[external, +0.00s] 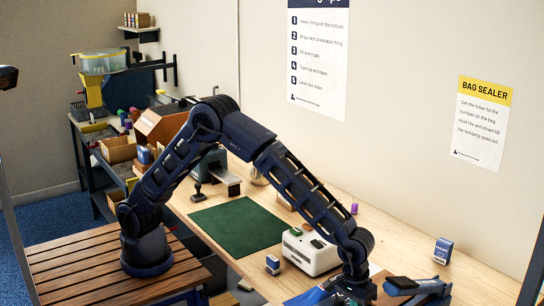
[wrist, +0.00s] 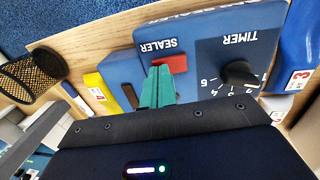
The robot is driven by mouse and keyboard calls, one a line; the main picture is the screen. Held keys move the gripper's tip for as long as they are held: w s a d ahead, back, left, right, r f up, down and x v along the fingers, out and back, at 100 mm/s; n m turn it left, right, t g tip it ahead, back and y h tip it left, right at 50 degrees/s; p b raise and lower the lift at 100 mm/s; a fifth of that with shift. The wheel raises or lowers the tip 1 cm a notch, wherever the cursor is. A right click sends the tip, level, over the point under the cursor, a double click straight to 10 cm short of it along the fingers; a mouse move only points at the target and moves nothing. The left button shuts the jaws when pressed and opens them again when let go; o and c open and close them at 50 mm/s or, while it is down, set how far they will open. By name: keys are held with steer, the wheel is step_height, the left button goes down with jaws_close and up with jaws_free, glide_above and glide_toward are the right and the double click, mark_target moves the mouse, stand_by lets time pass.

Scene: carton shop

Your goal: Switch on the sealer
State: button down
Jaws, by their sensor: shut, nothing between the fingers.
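The sealer (wrist: 205,32) is a blue machine filling the upper middle of the wrist view, with its lettering upside down. A red rocker switch (wrist: 172,63) sits beside the word SEALER. A black timer knob (wrist: 238,74) is to the right of it, over a dial of white numbers. My gripper (wrist: 160,72) is shut and empty, its teal fingers together at the switch's lower left edge. They overlap the switch in the picture; I cannot tell whether they touch it. In the external view my gripper (external: 356,290) is low at the bottom edge, its fingertips not clear.
In the wrist view a black mesh cup (wrist: 32,76) lies left, a yellow-marked item (wrist: 95,86) stands beside the sealer, and a blue bag marked 3 (wrist: 299,55) is right. A green mat (external: 238,227) and a white machine (external: 310,252) are on the bench.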

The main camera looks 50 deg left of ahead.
steer(key=shift+f, duration=0.15)
steer(key=shift+d+f+y, duration=0.1)
steer(key=shift+f+y, duration=0.05)
steer(key=shift+y, duration=0.15)
stand_by(0.5)
steer(key=shift+a, duration=0.85)
steer(key=shift+r, duration=0.2)
step_height(320, 180, up, 14)
steer(key=a, duration=0.2)
steer(key=shift+f, duration=0.15)
